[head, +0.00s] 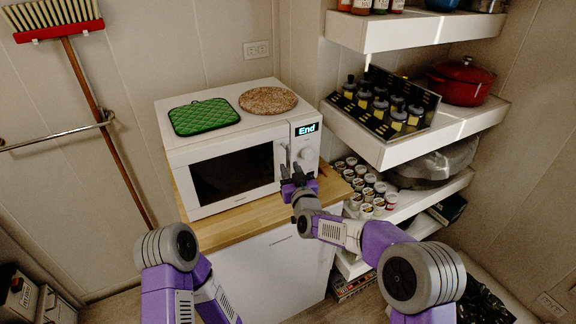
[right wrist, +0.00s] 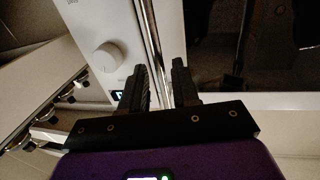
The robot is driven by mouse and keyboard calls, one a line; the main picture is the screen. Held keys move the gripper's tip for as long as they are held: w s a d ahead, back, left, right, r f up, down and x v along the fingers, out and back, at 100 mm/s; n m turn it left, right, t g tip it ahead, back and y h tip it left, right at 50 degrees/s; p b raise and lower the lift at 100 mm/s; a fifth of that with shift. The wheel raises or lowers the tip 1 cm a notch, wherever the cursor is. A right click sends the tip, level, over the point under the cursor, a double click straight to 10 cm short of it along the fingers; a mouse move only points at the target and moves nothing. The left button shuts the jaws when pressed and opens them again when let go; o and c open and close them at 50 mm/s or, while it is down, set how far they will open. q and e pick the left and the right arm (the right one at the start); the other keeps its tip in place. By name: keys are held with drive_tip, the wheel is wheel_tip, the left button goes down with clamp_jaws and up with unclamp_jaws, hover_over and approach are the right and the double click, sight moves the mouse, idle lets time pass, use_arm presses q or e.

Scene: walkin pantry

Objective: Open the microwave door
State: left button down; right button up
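The white microwave (head: 235,165) stands on a wooden-topped cabinet, its dark-windowed door (head: 232,174) closed. Its vertical silver handle (head: 282,160) is at the door's right edge, beside the control panel with a lit "End" display (head: 306,129) and a knob. My right gripper (head: 291,172) is at the lower part of the handle. In the right wrist view, the fingers (right wrist: 161,75) are apart and the handle (right wrist: 150,30) runs down into the gap between them. Contact with either finger is not clear. My left gripper is out of view; only part of that arm shows.
A green pot holder (head: 204,117) and a round cork mat (head: 268,100) lie on top of the microwave. Shelves to the right hold a bottle rack (head: 390,103), several jars (head: 366,186) and a red pot (head: 462,82). A broom (head: 95,105) leans at left.

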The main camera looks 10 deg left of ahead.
drive_tip(key=shift+x, duration=1.45)
clamp_jaws()
